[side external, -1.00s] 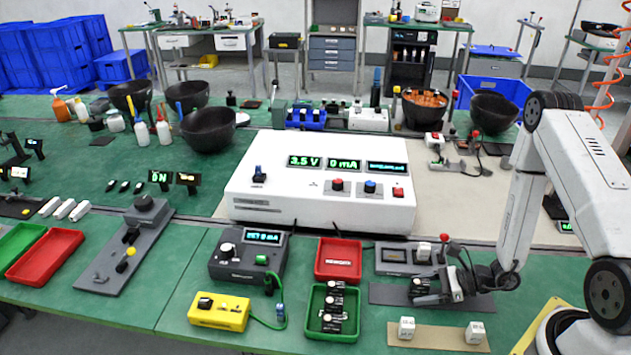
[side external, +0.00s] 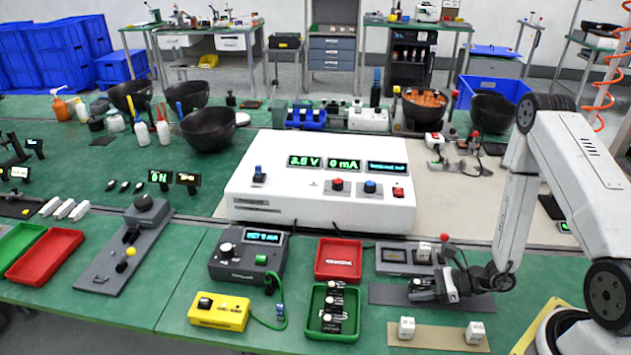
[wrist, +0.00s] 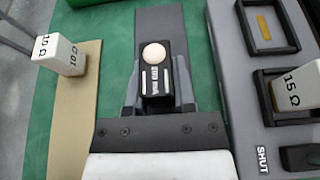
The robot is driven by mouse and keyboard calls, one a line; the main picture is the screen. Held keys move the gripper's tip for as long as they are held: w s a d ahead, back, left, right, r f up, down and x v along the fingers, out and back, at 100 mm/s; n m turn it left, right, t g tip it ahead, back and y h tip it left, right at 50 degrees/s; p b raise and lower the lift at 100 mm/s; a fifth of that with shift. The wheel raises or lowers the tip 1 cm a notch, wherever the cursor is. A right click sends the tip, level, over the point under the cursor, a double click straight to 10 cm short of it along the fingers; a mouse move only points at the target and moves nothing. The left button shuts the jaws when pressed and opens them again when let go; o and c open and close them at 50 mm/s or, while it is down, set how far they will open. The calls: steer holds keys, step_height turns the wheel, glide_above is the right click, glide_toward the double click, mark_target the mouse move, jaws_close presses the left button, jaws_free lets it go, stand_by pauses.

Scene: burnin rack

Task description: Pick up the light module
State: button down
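The light module (wrist: 156,68) is a small black block with a white dome and two pale bars. In the wrist view it sits between the two grey fingers of my gripper (wrist: 158,92), one close on each side. I cannot tell whether the fingers touch it. In the side view my gripper (side external: 440,287) is low over the dark grey strip (side external: 385,293) at the front right, with the module (side external: 421,285) at its fingertips. The gripper partly hides the module's lower part there.
White resistor blocks (side external: 407,327) stand on a tan strip (side external: 438,340) in front. A grey fixture (side external: 393,261) lies behind the strip, with a red-knobbed lever (side external: 445,238) beside it. A green tray (side external: 316,323) of several black modules and a red tray (side external: 338,260) lie to the left.

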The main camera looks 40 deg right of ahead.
mark_target(418, 279)
steer(key=shift+r, duration=0.15)
steer(key=shift+r, duration=4.85)
steer(key=shift+w+r, duration=0.15)
steer(key=shift+w, duration=0.3)
steer(key=w+a+r+m+t+h, duration=0.2)
steer(key=w+r, duration=0.6)
steer(key=w, duration=0.4)
steer(key=shift+w+a+r+m+h, duration=0.4)
steer(key=shift+a+m+h, duration=0.15)
steer(key=shift+a, duration=0.4)
steer(key=shift+r, duration=0.15)
